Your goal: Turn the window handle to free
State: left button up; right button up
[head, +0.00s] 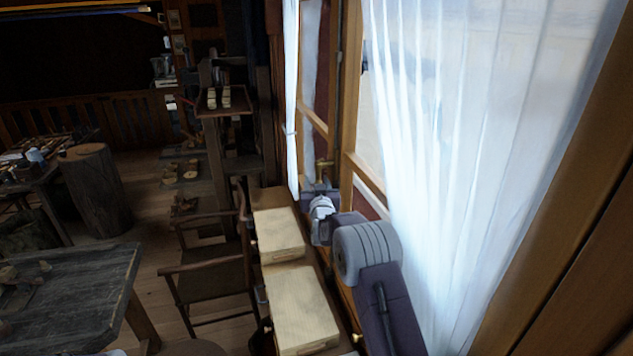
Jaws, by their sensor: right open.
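The window (350,110) has a wooden frame and stands at the right of the head view. A small brass-coloured window handle (324,163) sits on its frame near the middle. My right gripper (321,186) is at the far end of my arm, just below the handle. It is open, but its fingertips are small and dim, and I cannot tell whether they touch the handle. My left gripper is not in view.
White curtains (470,150) hang beside my right arm. Floor between is partly clear.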

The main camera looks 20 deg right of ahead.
jog(key=shift+w+d+f, duration=0.1)
jog(key=shift+d+f, duration=0.05)
jog(key=shift+d, duration=0.05)
grip_shut()
dwell(1.1)
